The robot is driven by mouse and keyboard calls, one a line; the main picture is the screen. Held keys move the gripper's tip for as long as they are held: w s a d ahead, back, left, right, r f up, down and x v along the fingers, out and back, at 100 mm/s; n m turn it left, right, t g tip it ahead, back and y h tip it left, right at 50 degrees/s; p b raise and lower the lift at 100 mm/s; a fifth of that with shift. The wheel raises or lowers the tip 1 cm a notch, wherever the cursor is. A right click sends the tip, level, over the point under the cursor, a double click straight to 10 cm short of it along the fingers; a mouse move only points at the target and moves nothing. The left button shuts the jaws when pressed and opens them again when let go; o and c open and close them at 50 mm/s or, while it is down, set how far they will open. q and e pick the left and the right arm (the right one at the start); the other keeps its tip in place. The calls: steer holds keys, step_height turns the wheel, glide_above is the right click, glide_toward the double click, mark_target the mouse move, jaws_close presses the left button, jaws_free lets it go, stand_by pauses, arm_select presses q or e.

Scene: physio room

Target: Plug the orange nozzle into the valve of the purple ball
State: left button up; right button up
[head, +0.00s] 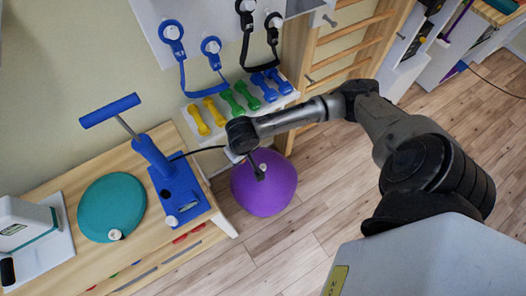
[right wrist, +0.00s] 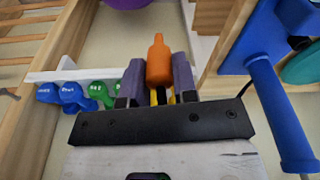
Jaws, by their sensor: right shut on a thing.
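The purple ball (head: 264,188) rests on the floor beside the wooden bench, partly behind my right gripper (head: 258,172). A small pale spot shows on the ball's upper side near the gripper; I cannot tell for sure that it is the valve. In the right wrist view, my right gripper (right wrist: 158,75) is shut on the orange nozzle (right wrist: 159,60), whose narrow tip points away from the gripper. The ball (right wrist: 127,3) shows only as a purple edge at the top there, apart from the nozzle. The nozzle is not clear in the head view. My left gripper is not in view.
A blue pump (head: 178,190) with a T-handle stands on the bench (head: 95,160), with a black hose running toward my right gripper. A teal disc (head: 111,207) lies beside it. Coloured dumbbells (head: 232,103) sit on a shelf behind. Wooden floor (head: 330,200) is free right of the ball.

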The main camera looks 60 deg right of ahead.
steer(key=d+f+m+b, duration=0.1)
steer(key=d+f+b, duration=0.4)
steer(key=f+b, duration=0.7)
steer(key=w+d+f+m+b, duration=0.1)
steer(key=d+f+b, duration=0.5)
steer(key=f+b, duration=0.6)
steer(key=d+f+m+b, duration=0.3)
steer(key=d+f+b, duration=0.3)
steer(key=f+b, duration=0.6)
steer(key=shift+w+d+f+h+b, duration=0.1)
steer(key=shift+w+f+h+b, duration=0.1)
steer(key=shift+f, duration=0.85)
steer(key=shift+w+d+f+h+b, duration=0.1)
steer(key=shift+f+h, duration=0.1)
steer(key=shift+f, duration=0.8)
steer(key=shift+f+b, duration=0.4)
steer(key=shift+b, duration=0.3)
steer(key=shift+f, duration=0.65)
steer(key=shift+f, duration=0.4)
steer(key=shift+f+p, duration=0.3)
steer(key=shift+p, duration=0.35)
